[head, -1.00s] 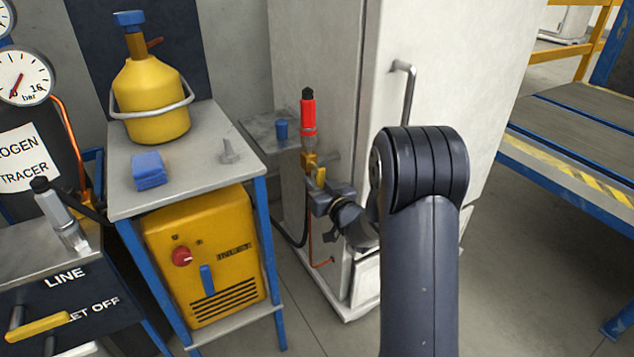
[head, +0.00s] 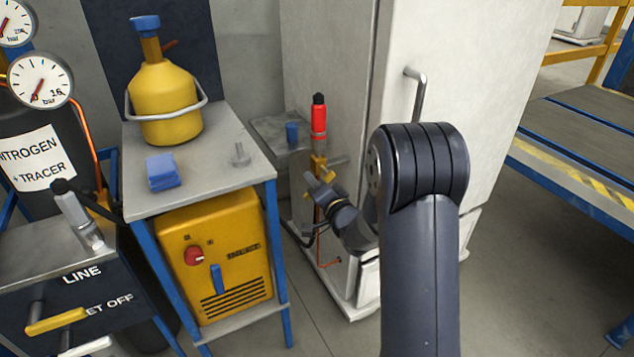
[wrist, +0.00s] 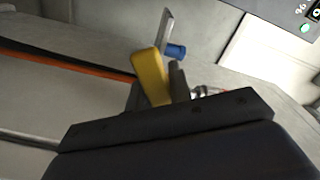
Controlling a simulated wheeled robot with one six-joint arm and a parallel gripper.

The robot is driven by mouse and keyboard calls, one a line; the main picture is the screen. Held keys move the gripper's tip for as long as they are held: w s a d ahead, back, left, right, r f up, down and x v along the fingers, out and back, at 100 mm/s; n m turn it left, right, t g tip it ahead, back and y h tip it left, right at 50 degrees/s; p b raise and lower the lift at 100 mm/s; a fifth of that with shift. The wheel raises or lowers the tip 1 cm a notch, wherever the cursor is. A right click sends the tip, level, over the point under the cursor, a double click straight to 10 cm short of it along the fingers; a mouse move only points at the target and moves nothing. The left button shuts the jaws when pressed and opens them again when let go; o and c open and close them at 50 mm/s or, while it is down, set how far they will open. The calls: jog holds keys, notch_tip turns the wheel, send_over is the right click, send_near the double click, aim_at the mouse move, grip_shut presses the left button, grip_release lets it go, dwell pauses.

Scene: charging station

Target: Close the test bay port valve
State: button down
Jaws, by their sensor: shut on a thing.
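The port valve is a brass fitting (head: 318,163) on a thin copper line beside the white cabinet, below a red cylinder (head: 319,119). Its yellow handle (head: 328,177) shows just below the brass body, partly hidden by my gripper (head: 318,186). In the wrist view the yellow handle (wrist: 150,78) stands at a tilt against a dark finger of my gripper (wrist: 165,85). My gripper is shut on this handle. The second finger and the valve stem are mostly hidden in the wrist view.
The white cabinet (head: 340,60) stands close behind and right of the valve. A blue-legged table (head: 215,160) with a yellow flask (head: 165,100) and blue block (head: 162,172) is at left. A small shelf with a blue cap (head: 292,133) adjoins the valve.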

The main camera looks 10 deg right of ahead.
jog(key=shift+s+a+r+m+p, duration=0.1)
jog(key=shift+r+m+p, duration=0.3)
jog(key=shift+m, duration=0.65)
jog(key=shift+w+a+r+m+p, duration=0.1)
jog(key=shift+r+m+p, duration=0.3)
jog(key=shift+m, duration=0.7)
jog(key=shift+s+a+r+m+p, duration=0.1)
jog(key=shift+r+m+p, duration=0.3)
jog(key=shift+m, duration=0.65)
jog(key=c, duration=1.3)
grip_release()
jog(key=p+v, duration=0.1)
jog(key=v, duration=0.9)
jog(key=shift+s+d, duration=0.15)
jog(key=shift+s, duration=0.25)
